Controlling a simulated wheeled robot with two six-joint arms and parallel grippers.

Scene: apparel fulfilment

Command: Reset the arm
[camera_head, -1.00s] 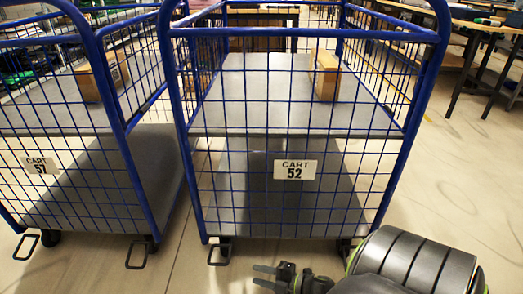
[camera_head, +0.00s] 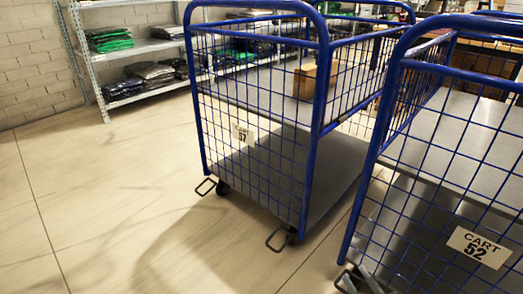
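Only a small grey tip of my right gripper (camera_head: 371,281) shows, at the bottom edge in front of the right-hand cart. The rest of it is cut off by the picture edge, and I cannot tell how far its fingers are apart. I see nothing held at the visible tip. My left gripper is not in view.
Blue wire cart 57 (camera_head: 258,138) stands in the middle with a cardboard box (camera_head: 314,80) on its upper shelf. Cart 52 (camera_head: 479,247) is close at the right. A metal rack (camera_head: 151,46) with folded clothes stands at the back left. The floor at left is clear.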

